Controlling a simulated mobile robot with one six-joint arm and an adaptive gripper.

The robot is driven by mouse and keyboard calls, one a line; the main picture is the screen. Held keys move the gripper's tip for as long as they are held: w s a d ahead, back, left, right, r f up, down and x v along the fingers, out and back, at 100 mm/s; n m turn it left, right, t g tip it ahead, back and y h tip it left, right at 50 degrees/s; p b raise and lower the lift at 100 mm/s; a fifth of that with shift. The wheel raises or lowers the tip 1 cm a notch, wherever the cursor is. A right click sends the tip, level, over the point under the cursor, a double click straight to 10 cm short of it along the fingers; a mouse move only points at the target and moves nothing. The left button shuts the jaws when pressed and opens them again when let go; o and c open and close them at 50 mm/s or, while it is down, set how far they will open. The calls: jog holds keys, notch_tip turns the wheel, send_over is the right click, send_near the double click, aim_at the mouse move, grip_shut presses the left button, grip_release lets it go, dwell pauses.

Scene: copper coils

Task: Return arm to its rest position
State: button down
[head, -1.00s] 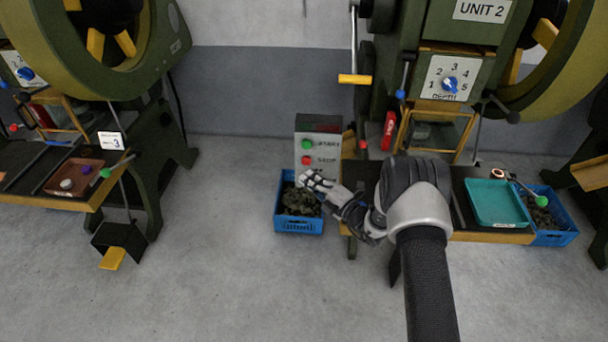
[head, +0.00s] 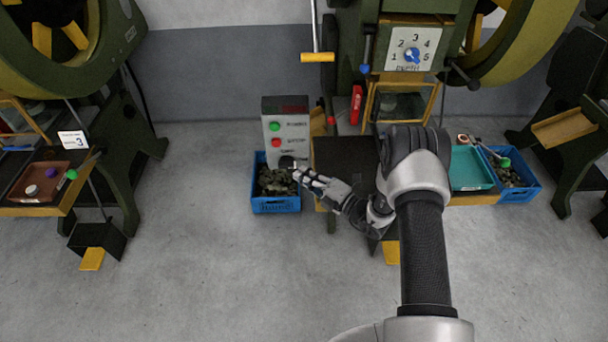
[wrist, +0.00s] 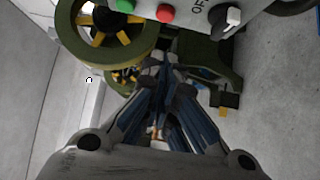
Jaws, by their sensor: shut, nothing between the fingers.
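My gripper (head: 303,175) reaches left from my arm in the head view, in front of the grey control box (head: 287,132) with its green and red buttons. The fingertips appear over the right side of the blue crate (head: 276,204) of dark scrap; I cannot tell their height above it. In the wrist view my gripper (wrist: 155,65) has its fingers together, with nothing between them. The control box (wrist: 190,12) shows there at the top edge, with a black knob beside the buttons.
A green press with a depth dial (head: 411,52) stands behind my arm. A teal tray (head: 470,168) and another blue crate (head: 515,187) are at right. A second press with a brown tray (head: 40,182) is at left. The grey floor (head: 200,270) in front is clear.

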dwell(0.3)
jog(key=s+a+r+n+g+y, duration=0.1)
jog(key=s+a+r+n+g, duration=0.35)
jog(key=r+n, duration=0.4)
jog(key=s+a+r+n+g+y, duration=0.1)
jog(key=s+a+r+n+g, duration=0.4)
jog(key=r+n, duration=0.4)
jog(key=s+d+r+n+g+h, duration=0.2)
jog(key=s+r+n, duration=0.2)
jog(key=s+n, duration=0.25)
jog(key=s+d+r+n+g+h, duration=0.1)
jog(key=s+r+n+g+h, duration=0.15)
jog(key=s+r+n, duration=0.4)
jog(key=s+d+n+t+h, duration=0.6)
jog(key=s+d+n+h, duration=0.4)
jog(key=s+d+n, duration=0.4)
jog(key=shift+s+d+r, duration=0.25)
jog(key=shift+d+r, duration=0.05)
jog(key=shift+d, duration=0.8)
jog(key=c, duration=2.4)
grip_release()
jog(key=shift+h, duration=0.25)
